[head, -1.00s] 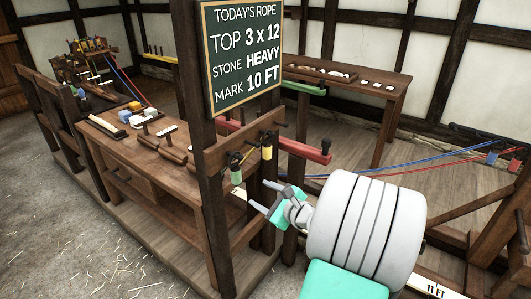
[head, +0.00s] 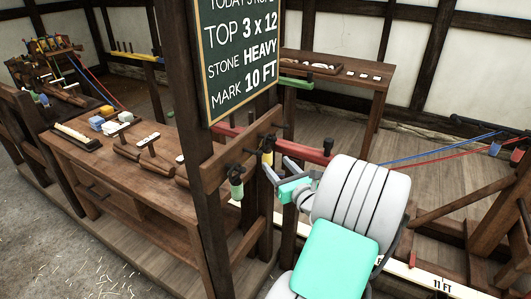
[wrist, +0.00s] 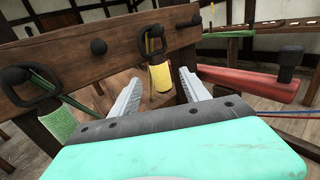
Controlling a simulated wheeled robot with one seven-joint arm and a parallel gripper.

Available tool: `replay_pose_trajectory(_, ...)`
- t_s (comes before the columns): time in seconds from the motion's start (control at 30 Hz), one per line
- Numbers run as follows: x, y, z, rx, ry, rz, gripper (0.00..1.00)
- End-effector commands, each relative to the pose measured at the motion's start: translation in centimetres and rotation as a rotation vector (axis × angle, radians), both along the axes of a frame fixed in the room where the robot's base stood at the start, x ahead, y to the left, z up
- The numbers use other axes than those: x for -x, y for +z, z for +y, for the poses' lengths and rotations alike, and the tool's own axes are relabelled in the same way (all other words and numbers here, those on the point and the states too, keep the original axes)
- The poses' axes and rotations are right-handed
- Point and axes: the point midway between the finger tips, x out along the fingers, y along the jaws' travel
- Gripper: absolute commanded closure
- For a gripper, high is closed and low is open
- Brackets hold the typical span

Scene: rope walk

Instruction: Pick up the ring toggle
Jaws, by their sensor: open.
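Two toggles with black loops hang from pegs on a wooden rail (head: 215,172). The green-bodied one (head: 236,187) hangs on the left; in the wrist view (wrist: 60,122) its loop looks large and rounded. The yellow-bodied one (head: 267,158) hangs to its right; in the wrist view (wrist: 160,76) its loop looks narrower. I cannot tell for sure which is the ring toggle. My gripper (head: 278,165) is open and empty, close to the yellow one. In the wrist view the fingers (wrist: 160,88) point toward the yellow body, one either side of its line, apparently not touching.
A red bar (wrist: 245,85) with a dark knob sticks out right of the fingers. A bare peg (wrist: 98,47) stands between the toggles. The post with the chalkboard (head: 240,55) rises beside the rail. A workbench (head: 130,190) stands to the left.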

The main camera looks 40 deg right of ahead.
Motion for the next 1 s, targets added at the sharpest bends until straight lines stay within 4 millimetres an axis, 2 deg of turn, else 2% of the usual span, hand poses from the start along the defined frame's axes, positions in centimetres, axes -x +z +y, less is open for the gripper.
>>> replay_pose_trajectory(0.23,-4.2,0.3,-1.0,0.002,0.006,0.0,0.46)
replay_pose_trajectory(0.33,-4.8,0.2,-1.2,0.0,0.003,0.001,0.46)
replay_pose_trajectory(0.5,-4.7,0.2,-1.3,0.0,0.0,0.001,0.46)
replay_pose_trajectory(1.0,-4.6,0.2,-1.3,0.001,-0.001,0.001,0.86)
